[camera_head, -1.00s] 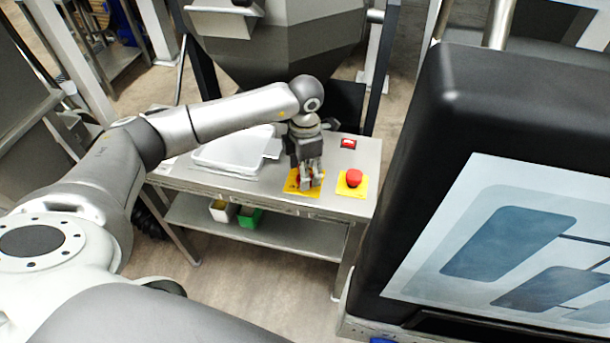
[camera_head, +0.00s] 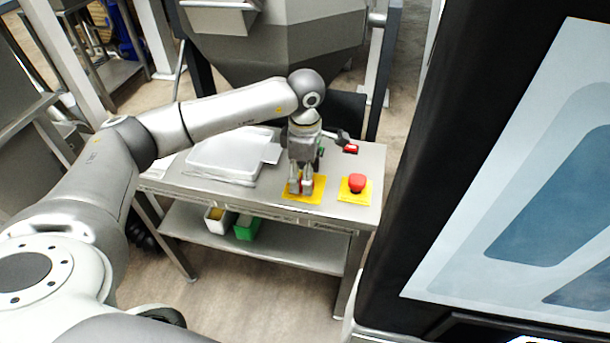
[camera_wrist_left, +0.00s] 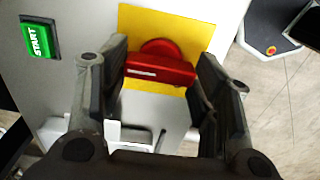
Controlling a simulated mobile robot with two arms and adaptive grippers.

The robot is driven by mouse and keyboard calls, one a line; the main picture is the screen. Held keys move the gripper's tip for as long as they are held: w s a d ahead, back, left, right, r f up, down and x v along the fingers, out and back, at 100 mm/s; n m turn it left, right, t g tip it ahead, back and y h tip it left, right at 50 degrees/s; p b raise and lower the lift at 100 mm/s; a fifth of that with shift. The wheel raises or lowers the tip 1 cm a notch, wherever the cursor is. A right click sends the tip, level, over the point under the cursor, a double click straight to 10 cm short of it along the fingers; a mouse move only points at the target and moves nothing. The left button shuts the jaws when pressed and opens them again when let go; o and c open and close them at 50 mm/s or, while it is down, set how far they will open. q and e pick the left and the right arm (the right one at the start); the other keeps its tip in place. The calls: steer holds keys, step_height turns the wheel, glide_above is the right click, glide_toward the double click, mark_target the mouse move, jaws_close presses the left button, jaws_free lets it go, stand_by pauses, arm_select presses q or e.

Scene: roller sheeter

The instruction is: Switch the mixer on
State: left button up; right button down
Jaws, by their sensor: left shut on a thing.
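A red rotary switch (camera_wrist_left: 160,66) with a bar-shaped handle sits on a yellow plate (camera_wrist_left: 135,25). In the left wrist view its handle lies crosswise between the fingers of my left gripper (camera_wrist_left: 163,72), which is shut on the handle's two ends. In the head view my left gripper (camera_head: 306,188) points down over the yellow plate (camera_head: 291,192) on the steel table and mostly hides the switch. A green START button (camera_wrist_left: 40,39) is left of the switch in the left wrist view. My right gripper is not in view.
A red mushroom button (camera_head: 357,182) on another yellow plate is right of the gripper. A small red switch (camera_head: 350,148) is behind it. A white tray (camera_head: 225,155) lies on the table's left. A large black-framed panel (camera_head: 530,190) fills the right side.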

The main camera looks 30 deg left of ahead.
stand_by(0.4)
arm_select(q)
steer(key=o, duration=1)
steer(key=shift+r, duration=0.25)
step_height(320, 180, up, 12)
steer(key=shift+f, duration=0.2)
